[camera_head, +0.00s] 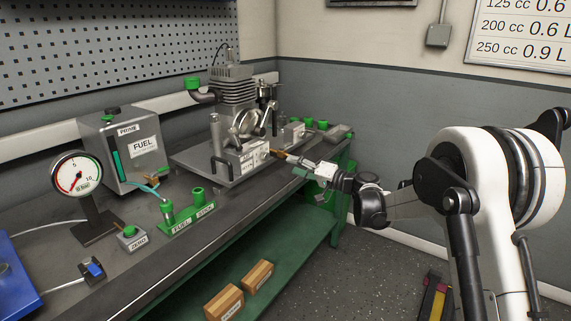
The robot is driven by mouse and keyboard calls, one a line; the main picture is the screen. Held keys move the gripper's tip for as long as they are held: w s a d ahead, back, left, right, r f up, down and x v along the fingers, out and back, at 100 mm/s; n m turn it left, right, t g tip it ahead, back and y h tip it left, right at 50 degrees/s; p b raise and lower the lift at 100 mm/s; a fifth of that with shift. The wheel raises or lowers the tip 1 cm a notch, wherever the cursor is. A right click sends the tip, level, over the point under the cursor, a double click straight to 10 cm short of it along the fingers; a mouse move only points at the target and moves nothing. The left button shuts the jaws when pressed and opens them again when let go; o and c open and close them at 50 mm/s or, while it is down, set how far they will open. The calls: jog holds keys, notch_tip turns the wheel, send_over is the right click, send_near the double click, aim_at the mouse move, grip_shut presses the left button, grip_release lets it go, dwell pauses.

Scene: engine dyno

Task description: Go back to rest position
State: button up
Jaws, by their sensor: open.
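My gripper (284,156) is at the end of my white and grey arm, which reaches in from the right. Its fingertips are near the front right of the engine stand's labelled box (240,160). The fingers are small here; I see no object held between them, and I cannot tell whether they touch the box. The single-cylinder engine (236,92) stands upright on a grey plate (215,177) on the bench.
The dark bench (150,262) holds a fuel box (143,145), a gauge (77,175), a green holder (190,217), a zero button (131,236) and a blue tray (14,285). Boxes (224,303) lie on the green lower shelf (290,257).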

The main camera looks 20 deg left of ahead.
jog(key=shift+s+d, duration=0.1)
jog(key=shift+d, duration=0.4)
jog(key=s+d+r+h+p, duration=0.2)
jog(key=s+d+r+h, duration=0.3)
jog(key=s+d, duration=0.4)
jog(key=s+d+r+h+p, duration=0.2)
jog(key=s+d+r+h, duration=0.1)
jog(key=s+d+r, duration=0.5)
jog(key=s+d+f+m+h+p, duration=0.1)
jog(key=s+d+h, duration=0.3)
jog(key=s+d, duration=0.8)
jog(key=s+d+f+m+t+h+p, duration=0.1)
jog(key=s+d+h, duration=0.4)
jog(key=s+d, duration=0.7)
jog(key=s+f+p, duration=0.1)
jog(key=s+p, duration=0.1)
jog(key=s, duration=0.2)
jog(key=shift+s+f+t, duration=0.3)
jog(key=shift+s+f, duration=0.05)
